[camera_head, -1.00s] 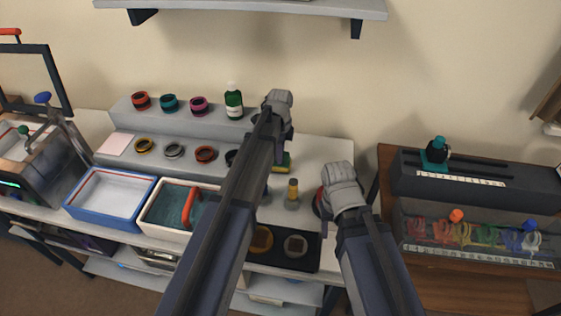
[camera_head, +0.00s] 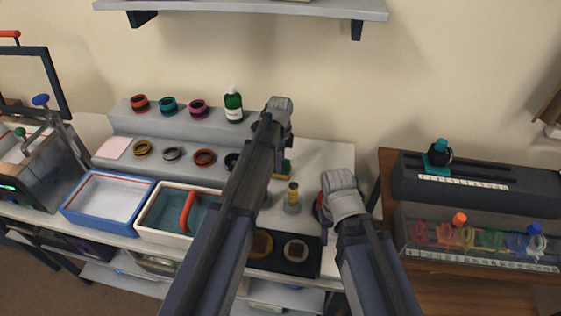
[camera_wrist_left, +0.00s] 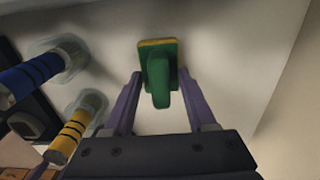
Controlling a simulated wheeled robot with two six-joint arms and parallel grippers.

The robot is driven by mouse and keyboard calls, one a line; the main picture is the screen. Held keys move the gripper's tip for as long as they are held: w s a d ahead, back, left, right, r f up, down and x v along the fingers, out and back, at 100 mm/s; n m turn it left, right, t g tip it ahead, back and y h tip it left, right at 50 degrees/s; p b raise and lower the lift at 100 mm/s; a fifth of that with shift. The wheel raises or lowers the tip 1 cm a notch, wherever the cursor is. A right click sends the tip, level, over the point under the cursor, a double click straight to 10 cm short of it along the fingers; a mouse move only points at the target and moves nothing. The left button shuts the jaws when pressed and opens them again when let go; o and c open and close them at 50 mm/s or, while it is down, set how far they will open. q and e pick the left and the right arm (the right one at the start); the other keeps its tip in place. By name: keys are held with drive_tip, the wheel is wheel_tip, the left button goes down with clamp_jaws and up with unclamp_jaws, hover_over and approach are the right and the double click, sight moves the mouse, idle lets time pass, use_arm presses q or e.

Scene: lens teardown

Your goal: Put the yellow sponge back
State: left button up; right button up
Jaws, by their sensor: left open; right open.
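The yellow sponge (camera_wrist_left: 172,43) shows in the left wrist view as a thin yellow layer under a green block with a raised green handle. It rests on the light bench top. In the head view it is mostly hidden behind my left arm, with a small green and yellow part (camera_head: 287,168) showing. My left gripper (camera_wrist_left: 160,84) is open, its purple fingers on either side of the green handle; contact is not clear. In the head view my left gripper (camera_head: 284,150) points down at the sponge. My right gripper (camera_head: 340,194) is open near the bench's right edge, its fingers largely hidden.
A yellow-banded glass piece (camera_head: 292,197) stands close to the sponge; a blue-banded one (camera_wrist_left: 38,73) is beside it. A dark mat (camera_head: 312,262) lies in front. A blue tray (camera_head: 77,215) and white tub (camera_head: 147,231) stand left. A stepped riser (camera_head: 120,118) holds rings and a green bottle (camera_head: 233,105).

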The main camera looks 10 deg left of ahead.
use_arm(q)
drive_tip(key=shift+r, duration=0.2)
use_arm(e)
drive_tip(key=shift+r, duration=0.15)
use_arm(q)
wheel_tip(320, 180, up, 12)
drive_tip(key=p, duration=1.2)
drive_tip(key=s+d+n, duration=0.2)
drive_tip(key=s, duration=0.2)
drive_tip(key=s+d+n, duration=0.1)
drive_tip(key=s+n, duration=0.1)
drive_tip(key=s, duration=0.3)
drive_tip(key=s+d+n, duration=0.2)
drive_tip(key=s+n, duration=0.1)
drive_tip(key=s, duration=0.2)
drive_tip(key=shift+s+d+y, duration=0.2)
drive_tip(key=shift+d+y, duration=0.1)
drive_tip(key=shift+d, duration=0.05)
drive_tip(key=s+d+n, duration=0.2)
drive_tip(key=s+n, duration=0.5)
drive_tip(key=s, duration=0.4)
drive_tip(key=shift+y, duration=0.3)
use_arm(e)
wheel_tip(320, 180, up, 12)
use_arm(q)
drive_tip(key=shift+s, duration=0.1)
